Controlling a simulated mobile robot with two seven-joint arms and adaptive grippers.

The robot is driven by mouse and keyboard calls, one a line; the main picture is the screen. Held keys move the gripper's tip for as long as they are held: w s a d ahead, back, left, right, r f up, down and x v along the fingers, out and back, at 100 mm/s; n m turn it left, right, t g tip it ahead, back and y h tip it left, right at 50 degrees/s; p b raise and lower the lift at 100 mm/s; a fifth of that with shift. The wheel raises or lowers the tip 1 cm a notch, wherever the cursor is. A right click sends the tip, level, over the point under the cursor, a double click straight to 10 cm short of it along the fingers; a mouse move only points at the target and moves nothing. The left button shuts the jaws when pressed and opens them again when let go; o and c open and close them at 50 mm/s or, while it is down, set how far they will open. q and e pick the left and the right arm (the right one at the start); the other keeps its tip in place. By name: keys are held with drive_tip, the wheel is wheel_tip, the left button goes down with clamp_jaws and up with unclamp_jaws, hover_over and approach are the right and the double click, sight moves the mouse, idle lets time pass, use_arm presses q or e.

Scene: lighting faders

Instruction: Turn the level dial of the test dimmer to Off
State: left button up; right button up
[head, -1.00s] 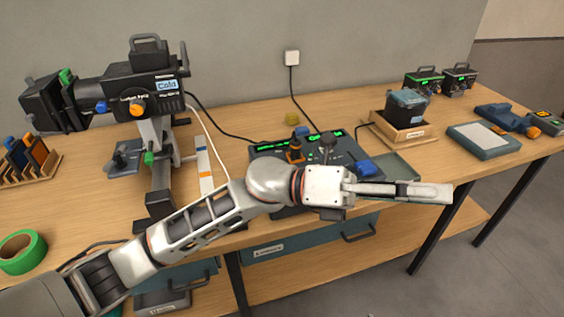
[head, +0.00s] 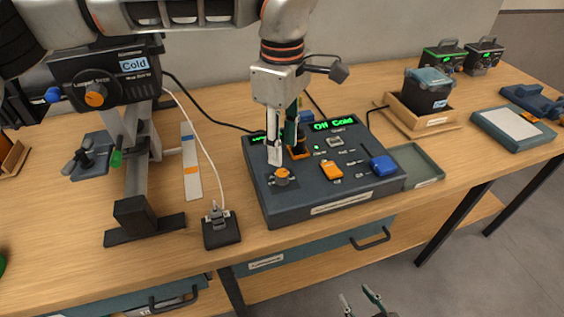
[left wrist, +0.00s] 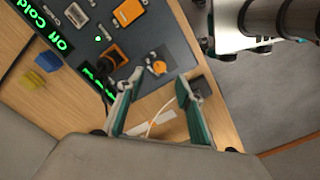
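The test dimmer is the dark console (head: 330,209) on the bench, with green text "Off Cold" on its display (head: 334,124). A round orange knob (head: 281,177) sits at its front left; it also shows in the left wrist view (left wrist: 158,67). Another orange-based control (head: 298,152) stands behind it, partly hidden by my gripper. Which one is the level dial I cannot read. My left gripper (head: 282,153) points down over the console's left part, open, its fingertips (left wrist: 158,84) spread either side of the front knob's line. My right gripper (head: 362,297) is open, low at the bottom edge.
A small black switch box (head: 221,230) with a white cable is at left. The spotlight stand (head: 146,218) is further left. A shallow green tray (head: 424,175) adjoins the console's right side.

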sight(282, 172)
use_arm(q)
drive_tip(key=shift+w+a+f, duration=0.1)
drive_tip(key=shift+a+f, duration=0.05)
drive_tip(key=shift+f, duration=3.65)
clamp_jaws()
